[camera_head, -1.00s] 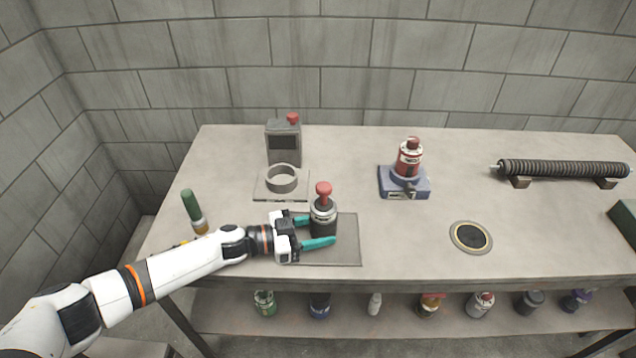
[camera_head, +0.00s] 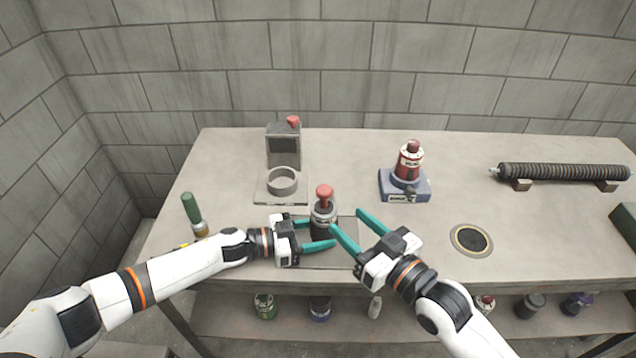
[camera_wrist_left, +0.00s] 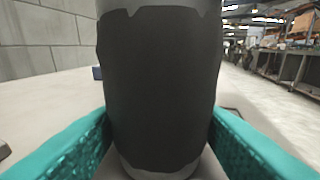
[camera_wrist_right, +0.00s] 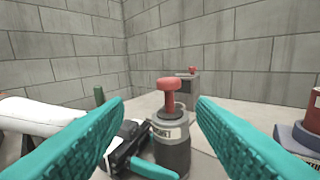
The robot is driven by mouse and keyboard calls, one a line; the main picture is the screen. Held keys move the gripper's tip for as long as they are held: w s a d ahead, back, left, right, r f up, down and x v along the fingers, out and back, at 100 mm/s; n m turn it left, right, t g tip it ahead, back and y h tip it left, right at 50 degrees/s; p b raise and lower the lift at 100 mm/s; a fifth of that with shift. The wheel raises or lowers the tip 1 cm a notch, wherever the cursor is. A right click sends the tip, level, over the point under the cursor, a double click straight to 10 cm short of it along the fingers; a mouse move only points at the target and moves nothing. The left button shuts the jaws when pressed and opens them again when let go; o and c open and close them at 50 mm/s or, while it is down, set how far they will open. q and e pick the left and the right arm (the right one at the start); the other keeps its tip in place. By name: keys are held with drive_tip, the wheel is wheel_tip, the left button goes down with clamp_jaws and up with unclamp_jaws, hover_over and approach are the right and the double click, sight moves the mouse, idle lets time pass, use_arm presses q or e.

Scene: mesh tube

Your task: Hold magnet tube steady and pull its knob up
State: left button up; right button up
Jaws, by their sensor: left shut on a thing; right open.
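The magnet tube (camera_head: 322,222) is a dark upright cylinder with a grey upper part and a red knob (camera_head: 324,191) on top. It stands on a flat grey plate on the table. My left gripper (camera_head: 318,234) is shut around the tube's dark body, which fills the left wrist view (camera_wrist_left: 160,85) between the teal fingers. My right gripper (camera_head: 350,226) is open and empty, just right of the tube, with its fingers pointing toward it. In the right wrist view the tube (camera_wrist_right: 172,140) and its red knob (camera_wrist_right: 168,86) show beyond and between the open fingers.
A grey device with a ring (camera_head: 282,182) stands behind the tube. A green-handled tool (camera_head: 192,210) lies left, a dark round inset (camera_head: 471,240) right. A black coil (camera_head: 562,171) sits far right.

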sight(319, 185)
drive_tip(key=shift+n, duration=0.3)
drive_tip(key=x, duration=0.8)
drive_tip(key=d+x, duration=0.1)
drive_tip(key=x, duration=0.3)
drive_tip(key=shift+w+a+r, duration=0.1)
drive_tip(key=shift+w+r, duration=0.3)
drive_tip(key=shift+w, duration=0.05)
